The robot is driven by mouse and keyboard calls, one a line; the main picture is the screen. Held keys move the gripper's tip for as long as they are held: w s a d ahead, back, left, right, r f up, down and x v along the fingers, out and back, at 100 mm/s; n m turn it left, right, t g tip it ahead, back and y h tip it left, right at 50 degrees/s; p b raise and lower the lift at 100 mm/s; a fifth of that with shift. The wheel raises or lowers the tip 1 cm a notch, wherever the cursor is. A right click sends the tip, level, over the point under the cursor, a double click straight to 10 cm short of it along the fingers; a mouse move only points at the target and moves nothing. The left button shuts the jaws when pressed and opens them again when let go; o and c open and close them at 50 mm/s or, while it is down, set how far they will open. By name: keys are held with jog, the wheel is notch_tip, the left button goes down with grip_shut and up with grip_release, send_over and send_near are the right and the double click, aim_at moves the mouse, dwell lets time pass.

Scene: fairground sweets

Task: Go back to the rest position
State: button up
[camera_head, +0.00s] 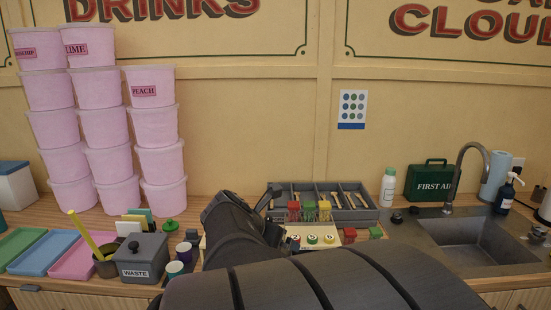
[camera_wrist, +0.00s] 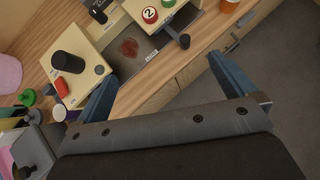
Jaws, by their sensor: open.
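My gripper (camera_wrist: 164,82) is open in the wrist view. Its two blue-grey fingers stand wide apart with nothing between them. Below the gap are the counter's wooden front edge and cabinet fronts. In the head view my dark arm reaches across the front of the counter and hides part of it; the fingers cannot be made out clearly there. A cream panel with a black knob (camera_wrist: 69,64) and a red switch (camera_wrist: 61,87) lies beyond the left finger. A grey plate with a dark red stain (camera_wrist: 129,48) lies beyond the gap.
A grey divided tray (camera_head: 364,214), small coloured blocks and numbered round pieces (camera_head: 312,239) are right of my arm. The lidded waste bin (camera_head: 140,262) and coloured trays (camera_head: 43,253) are left. Tall pink tub stacks (camera_head: 104,128) stand behind. A sink (camera_head: 470,240) is at right.

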jog(key=v, duration=0.5)
jog(key=x, duration=0.9)
jog(key=v, duration=1)
jog(key=shift+w+d+f+m+g, duration=1.1)
jog(key=shift+w+d+f+m, duration=0.4)
jog(key=shift+f, duration=1.4)
jog(key=shift+w+d+f+m+g, duration=1.1)
jog(key=shift+w+d+f+m, duration=0.4)
jog(key=shift+f, duration=1.35)
jog(key=shift+w+d+f+m+g, duration=1.1)
jog(key=shift+w+d+f+m, duration=0.4)
jog(key=shift+f, duration=1.4)
